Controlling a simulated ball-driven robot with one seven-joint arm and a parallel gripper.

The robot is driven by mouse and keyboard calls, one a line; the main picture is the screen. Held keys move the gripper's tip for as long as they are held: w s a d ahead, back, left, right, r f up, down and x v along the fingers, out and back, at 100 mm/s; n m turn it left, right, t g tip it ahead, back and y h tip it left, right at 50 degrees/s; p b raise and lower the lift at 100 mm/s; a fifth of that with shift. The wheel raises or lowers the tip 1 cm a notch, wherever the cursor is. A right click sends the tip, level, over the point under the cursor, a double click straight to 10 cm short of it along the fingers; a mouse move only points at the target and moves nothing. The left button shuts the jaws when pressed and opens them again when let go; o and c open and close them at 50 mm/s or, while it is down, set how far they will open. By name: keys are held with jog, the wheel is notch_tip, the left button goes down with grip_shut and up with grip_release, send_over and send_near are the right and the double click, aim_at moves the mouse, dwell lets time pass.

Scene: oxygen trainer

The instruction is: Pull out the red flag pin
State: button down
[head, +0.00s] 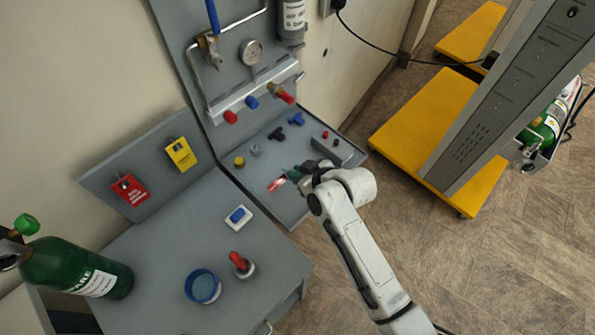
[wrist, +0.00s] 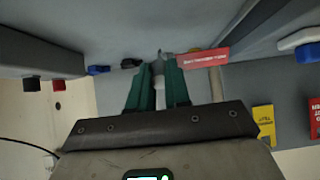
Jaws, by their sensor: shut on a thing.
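The red flag pin's flag (head: 277,183) shows in the head view just left of my gripper (head: 294,174), over the grey panel. In the wrist view the flag (wrist: 203,56) carries small white lettering and reaches right from the fingertips. My gripper (wrist: 158,75) has two green fingers, closed around a pale slim piece, the pin's shaft. A small grey metal end shows just past the tips. The hole or seat of the pin is hidden by my fingers, so I cannot tell whether the pin is still in it.
The grey panel holds a yellow knob (head: 239,161), blue fitting (head: 297,118), black fitting (head: 276,133) and a grey block (head: 332,151) near my wrist. A blue cup (head: 203,286) and red-handled item (head: 239,262) stand on the grey bench (head: 165,250). Yellow platforms (head: 420,125) are right.

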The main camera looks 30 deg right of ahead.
jog(key=shift+f+b, duration=0.3)
jog(key=shift+f, duration=0.4)
jog(key=shift+f+b, duration=0.35)
jog(key=shift+f, duration=0.1)
jog(key=c, duration=1)
grip_release()
jog(key=shift+s+r, duration=0.1)
jog(key=v, duration=1)
jog(key=shift+s+d+r, duration=0.15)
jog(key=shift+s+r, duration=0.05)
jog(key=shift+s, duration=0.05)
